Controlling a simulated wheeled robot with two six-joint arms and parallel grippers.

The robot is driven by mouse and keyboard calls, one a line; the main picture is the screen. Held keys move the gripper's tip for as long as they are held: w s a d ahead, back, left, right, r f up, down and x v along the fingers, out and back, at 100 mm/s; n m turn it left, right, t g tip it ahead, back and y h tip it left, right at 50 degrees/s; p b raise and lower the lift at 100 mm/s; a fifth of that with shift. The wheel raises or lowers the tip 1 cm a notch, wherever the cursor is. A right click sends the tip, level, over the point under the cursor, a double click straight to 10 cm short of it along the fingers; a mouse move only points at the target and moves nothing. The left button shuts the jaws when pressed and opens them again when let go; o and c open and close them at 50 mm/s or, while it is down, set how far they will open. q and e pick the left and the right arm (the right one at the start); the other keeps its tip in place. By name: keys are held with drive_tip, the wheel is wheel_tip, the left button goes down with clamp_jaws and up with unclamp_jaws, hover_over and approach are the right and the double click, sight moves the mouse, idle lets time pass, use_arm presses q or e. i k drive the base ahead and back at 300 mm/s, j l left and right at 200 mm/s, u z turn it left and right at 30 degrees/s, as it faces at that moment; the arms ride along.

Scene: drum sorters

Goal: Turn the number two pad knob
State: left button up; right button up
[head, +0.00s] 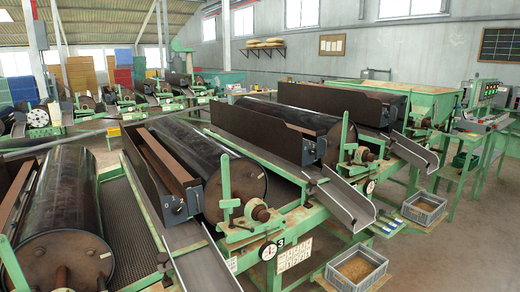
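Several drum sorters with green frames stand in rows. The nearer middle drum (205,165) has a long dark box beside it, and a small dark knob (178,209) with pale marks is on the box's end plate (175,197). A further drum (285,118) has a similar dark end plate (310,147), where details are too small to tell. A label reading 3 (279,243) and a round white dial (268,251) are on the nearer frame. No number two label is readable, so I cannot tell which knob is number two. Neither gripper is in view.
Metal chutes (350,207) jut forward from the machines. Grey crates (357,270) and (424,208) stand low at the right. A green table with a control panel (487,88) stands at the back right. Grey floor (460,260) is clear at lower right.

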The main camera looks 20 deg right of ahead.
sight(312, 152)
drive_tip(key=i+l+u, duration=0.3)
drive_tip(key=l, duration=0.5)
drive_tip(key=l+u, duration=0.25)
drive_tip(key=l, duration=0.5)
drive_tip(key=l+u, duration=0.3)
drive_tip(key=l, duration=0.55)
